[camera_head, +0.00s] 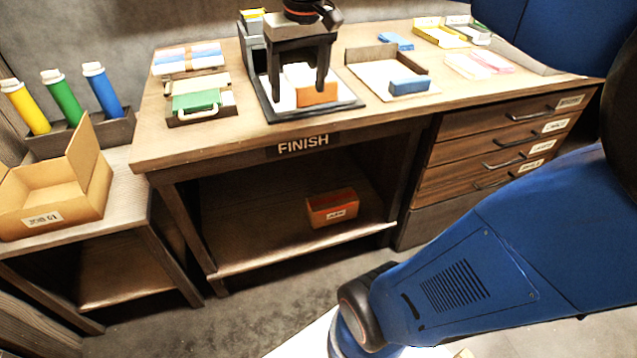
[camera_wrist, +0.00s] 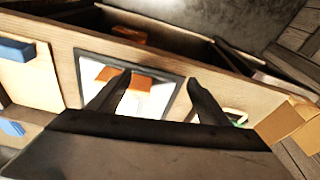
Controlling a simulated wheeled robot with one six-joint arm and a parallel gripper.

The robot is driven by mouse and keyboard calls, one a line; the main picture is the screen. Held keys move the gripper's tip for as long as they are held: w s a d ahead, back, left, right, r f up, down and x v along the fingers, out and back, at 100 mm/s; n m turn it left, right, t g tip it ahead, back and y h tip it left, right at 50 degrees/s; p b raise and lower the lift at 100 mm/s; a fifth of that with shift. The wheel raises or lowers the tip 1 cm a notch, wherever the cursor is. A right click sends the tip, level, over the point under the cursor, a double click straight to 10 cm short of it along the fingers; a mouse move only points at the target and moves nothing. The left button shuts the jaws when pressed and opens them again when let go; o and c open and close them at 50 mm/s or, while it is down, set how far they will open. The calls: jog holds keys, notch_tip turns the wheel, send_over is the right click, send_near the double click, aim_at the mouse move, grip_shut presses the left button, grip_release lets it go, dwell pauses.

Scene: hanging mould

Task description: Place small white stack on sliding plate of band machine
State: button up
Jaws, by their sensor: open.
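My gripper (camera_head: 298,92) is open above a dark-framed base on the table; the wrist view shows its two fingers apart (camera_wrist: 160,77). A grey upright housing (camera_head: 251,52), which looks like the band machine, stands behind my gripper and is partly hidden by it. Between and below the fingers are white surfaces (camera_wrist: 137,104) and an orange block (camera_head: 318,94), seen also in the wrist view (camera_wrist: 130,79). I cannot tell whether the white is the small stack or the plate. I cannot tell whether the fingers touch anything.
To the right is a tray (camera_head: 365,72) with a blue block (camera_head: 409,85). To the left are a green pad (camera_head: 196,101) and stacked sheets (camera_head: 188,58). A cardboard box (camera_head: 55,190) and coloured tubes stand on a lower side table. An orange box (camera_head: 332,207) sits on the shelf below.

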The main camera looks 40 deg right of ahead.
jog(key=s+a+f+t, duration=0.1)
jog(key=s+a+f, duration=0.1)
jog(key=s+f, duration=0.5)
jog(key=s+a+f+n+t, duration=0.1)
jog(key=s+a+f, duration=0.2)
jog(key=s+f, duration=0.5)
jog(key=shift+a+n, duration=0.2)
jog(key=shift+n, duration=0.1)
